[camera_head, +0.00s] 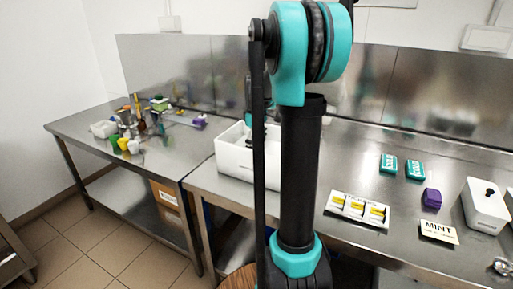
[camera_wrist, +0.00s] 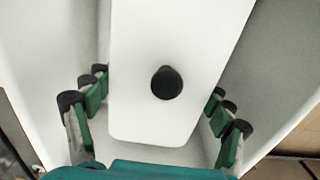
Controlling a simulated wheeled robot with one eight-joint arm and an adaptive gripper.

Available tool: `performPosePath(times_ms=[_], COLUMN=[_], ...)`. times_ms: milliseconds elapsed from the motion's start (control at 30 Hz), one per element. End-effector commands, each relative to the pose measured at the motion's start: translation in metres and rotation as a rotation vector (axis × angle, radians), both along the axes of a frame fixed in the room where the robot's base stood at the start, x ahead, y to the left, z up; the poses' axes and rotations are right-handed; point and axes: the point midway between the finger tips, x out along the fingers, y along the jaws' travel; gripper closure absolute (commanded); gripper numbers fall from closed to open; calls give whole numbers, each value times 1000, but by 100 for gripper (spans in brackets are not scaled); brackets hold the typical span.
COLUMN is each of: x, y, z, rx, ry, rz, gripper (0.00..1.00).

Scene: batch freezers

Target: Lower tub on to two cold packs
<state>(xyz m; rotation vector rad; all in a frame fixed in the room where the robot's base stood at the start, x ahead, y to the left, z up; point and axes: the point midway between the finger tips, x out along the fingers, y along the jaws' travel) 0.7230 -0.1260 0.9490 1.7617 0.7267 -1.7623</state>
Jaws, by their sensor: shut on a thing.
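A white lidded tub (camera_wrist: 182,35) with a black knob on its lid lies between the fingers of my gripper (camera_wrist: 158,84) in the wrist view. The green fingers with black tips are shut on its two sides. White walls of an open box (camera_wrist: 40,50) rise outside both fingers, so the tub is within the box. In the head view the box (camera_head: 231,160) stands at the left end of the counter, partly hidden by my arm. Two teal packs (camera_head: 388,163) (camera_head: 415,170) lie on the counter at the right. The box floor, and anything under the tub, is hidden.
A white tray with yellow-marked items (camera_head: 358,208), a purple block (camera_head: 432,198), a MINT card (camera_head: 438,231) and another white tub with a black knob (camera_head: 484,208) are on the counter. The left table (camera_head: 90,122) holds bottles and small containers.

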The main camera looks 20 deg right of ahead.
Motion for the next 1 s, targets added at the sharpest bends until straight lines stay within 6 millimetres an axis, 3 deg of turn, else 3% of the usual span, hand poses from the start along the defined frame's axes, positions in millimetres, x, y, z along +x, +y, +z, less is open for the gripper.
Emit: performPosePath(times_ms=[267,300,433,1000], x=[0,0,0,0], y=[0,0,0,0], z=[-4,-4,-4,0], rx=[0,0,0,0], ry=[0,0,0,0], rz=[0,0,0,0], gripper=[75,16,0,0])
